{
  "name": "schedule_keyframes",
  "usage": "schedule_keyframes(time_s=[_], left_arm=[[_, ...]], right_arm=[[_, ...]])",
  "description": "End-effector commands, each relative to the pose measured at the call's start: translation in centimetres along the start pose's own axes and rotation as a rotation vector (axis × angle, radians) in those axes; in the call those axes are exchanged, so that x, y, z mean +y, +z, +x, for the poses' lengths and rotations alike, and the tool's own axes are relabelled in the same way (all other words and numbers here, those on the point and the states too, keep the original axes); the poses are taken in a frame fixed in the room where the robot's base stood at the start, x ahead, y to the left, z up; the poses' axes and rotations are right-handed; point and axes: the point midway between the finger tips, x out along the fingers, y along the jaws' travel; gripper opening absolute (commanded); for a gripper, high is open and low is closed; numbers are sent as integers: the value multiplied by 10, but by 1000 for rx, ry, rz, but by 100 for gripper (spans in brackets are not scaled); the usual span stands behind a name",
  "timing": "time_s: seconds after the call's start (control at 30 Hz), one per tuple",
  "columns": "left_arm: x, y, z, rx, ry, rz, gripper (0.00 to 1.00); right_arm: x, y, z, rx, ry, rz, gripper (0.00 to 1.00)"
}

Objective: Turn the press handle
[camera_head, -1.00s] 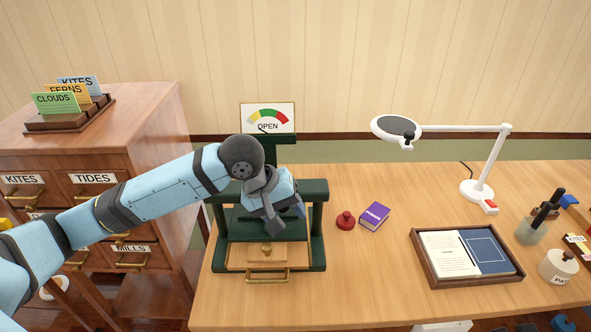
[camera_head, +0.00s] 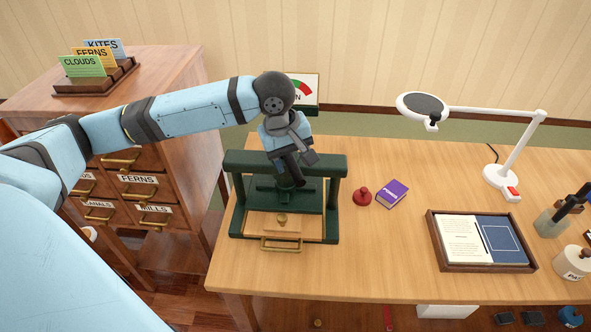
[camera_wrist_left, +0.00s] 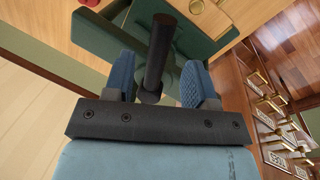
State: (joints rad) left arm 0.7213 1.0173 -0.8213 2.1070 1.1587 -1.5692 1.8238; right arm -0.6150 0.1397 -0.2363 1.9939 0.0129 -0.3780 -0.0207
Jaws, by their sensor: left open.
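The dark green press (camera_head: 335,195) stands at the left end of the desk, with a wooden bed and brass pull at its front. My left gripper (camera_head: 298,163) is over the press's top beam, pointing down. In the left wrist view its two blue finger pads are apart, and a dark round handle bar (camera_wrist_left: 160,50) stands between them. I see a gap on each side of the bar, so the pads do not look closed on it. My arm hides much of the gauge sign (camera_head: 303,88) behind the press. My right gripper is not in view.
A red knobbed stamp (camera_head: 362,197) and a purple book (camera_head: 392,194) lie right of the press. A wooden tray (camera_head: 490,267) and a white magnifier lamp (camera_head: 515,160) are farther right. The drawer cabinet (camera_head: 180,85) stands left. The desk in front of the tray's left side is clear.

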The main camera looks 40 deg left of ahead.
Motion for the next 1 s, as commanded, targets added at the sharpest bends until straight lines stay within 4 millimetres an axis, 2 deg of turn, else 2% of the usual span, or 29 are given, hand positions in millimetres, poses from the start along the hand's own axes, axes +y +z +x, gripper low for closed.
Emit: schedule_keyframes(time_s=[0.1,0.23,0.6,0.63,0.83,0.87,1.0], left_arm=[[-1,0,20,-1,-2,1,51],[0,0,33,-1,0,1,51],[0,0,39,0,1,2,51],[0,0,39,0,1,2,49],[0,0,39,0,1,1,3],[0,0,39,0,1,1,0],[0,0,39,0,1,2,0]], right_arm=[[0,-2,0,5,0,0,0],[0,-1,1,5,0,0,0],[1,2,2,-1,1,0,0],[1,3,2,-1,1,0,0],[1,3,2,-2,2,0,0],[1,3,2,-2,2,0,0],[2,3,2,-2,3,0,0]])
